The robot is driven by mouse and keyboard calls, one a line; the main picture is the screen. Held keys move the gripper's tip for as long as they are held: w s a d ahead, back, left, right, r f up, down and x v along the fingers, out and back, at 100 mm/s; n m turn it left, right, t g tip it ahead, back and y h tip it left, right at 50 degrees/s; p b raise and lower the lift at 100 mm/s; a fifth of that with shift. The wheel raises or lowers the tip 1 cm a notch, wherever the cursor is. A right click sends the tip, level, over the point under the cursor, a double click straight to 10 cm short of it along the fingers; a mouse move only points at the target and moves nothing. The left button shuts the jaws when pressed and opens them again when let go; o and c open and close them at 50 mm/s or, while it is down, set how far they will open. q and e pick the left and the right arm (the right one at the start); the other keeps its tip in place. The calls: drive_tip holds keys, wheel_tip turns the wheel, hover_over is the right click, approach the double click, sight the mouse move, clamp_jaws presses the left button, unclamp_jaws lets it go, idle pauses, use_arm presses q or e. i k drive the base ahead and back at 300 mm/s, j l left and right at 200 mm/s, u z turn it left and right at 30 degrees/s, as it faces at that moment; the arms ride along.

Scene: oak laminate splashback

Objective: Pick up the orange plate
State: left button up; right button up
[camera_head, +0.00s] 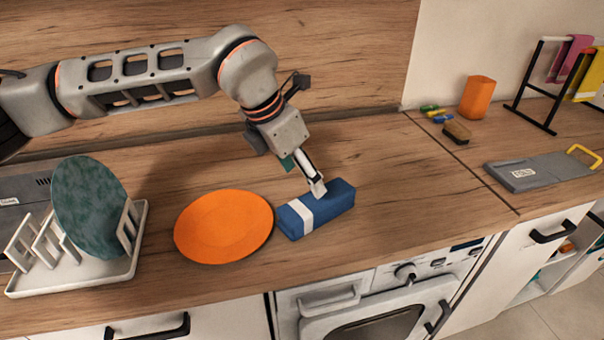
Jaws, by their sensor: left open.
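The orange plate (223,226) lies flat on the wooden counter, left of a blue box with a white band (326,208). My left gripper (318,190) points down just over the blue box, to the right of the plate and apart from it. It is open, with nothing seen between its fingers; whether its tips touch the box I cannot tell. My right gripper does not show.
A white dish rack (128,271) with a dark green plate (88,207) stands left of the orange plate. An orange cup (477,97), a brush (457,132) and a grey board (535,172) are on the right. The counter behind the plate is clear.

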sight(221, 226)
drive_tip(key=k, duration=1)
